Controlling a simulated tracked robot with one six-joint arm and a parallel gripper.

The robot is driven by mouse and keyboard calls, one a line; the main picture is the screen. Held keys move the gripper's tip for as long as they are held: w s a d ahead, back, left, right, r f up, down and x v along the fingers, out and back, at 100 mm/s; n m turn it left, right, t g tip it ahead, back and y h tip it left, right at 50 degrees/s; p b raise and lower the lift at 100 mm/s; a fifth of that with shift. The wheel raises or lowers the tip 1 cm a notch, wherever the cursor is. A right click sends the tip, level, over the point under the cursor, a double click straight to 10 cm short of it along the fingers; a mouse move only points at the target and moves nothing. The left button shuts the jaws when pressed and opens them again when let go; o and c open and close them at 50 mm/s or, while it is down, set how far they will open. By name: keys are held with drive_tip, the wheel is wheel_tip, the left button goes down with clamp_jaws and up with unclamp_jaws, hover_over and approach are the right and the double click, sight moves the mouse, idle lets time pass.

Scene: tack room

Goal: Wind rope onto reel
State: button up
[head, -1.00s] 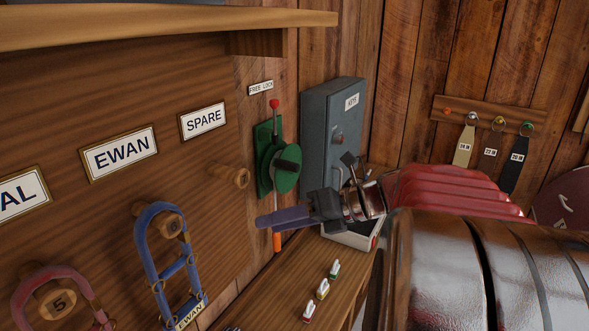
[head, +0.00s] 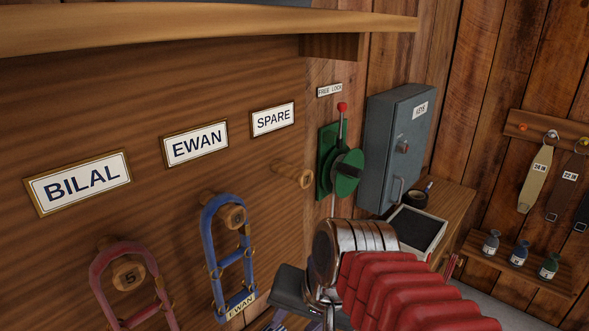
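The green reel (head: 347,175) is mounted on a green plate at the corner of the wooden wall, with a dark bar across its face. A lever with a red knob (head: 342,107) stands above it, under a "FREE LOCK" label (head: 330,90). A thin line, perhaps the rope (head: 333,206), hangs below the reel; its lower end is hidden behind my arm. My gripper (head: 275,322) is low in the picture, below and left of the reel and apart from it. Its fingers are mostly cut off by the bottom edge, so their opening and any hold cannot be told.
A blue halter (head: 211,245) and a red halter (head: 94,280) hang on pegs at left. An empty peg (head: 304,180) sticks out left of the reel. A grey key cabinet (head: 388,150) and an open tray (head: 446,229) are to its right. Bottles stand on a low shelf (head: 530,279).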

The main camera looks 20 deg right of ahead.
drive_tip(key=n, duration=0.2)
drive_tip(key=n+t+h, duration=0.1)
drive_tip(key=n, duration=0.4)
drive_tip(key=shift+s+a+r, duration=0.2)
drive_tip(key=shift+s+r, duration=0.1)
drive_tip(key=shift+s, duration=0.05)
drive_tip(key=shift+c, duration=1)
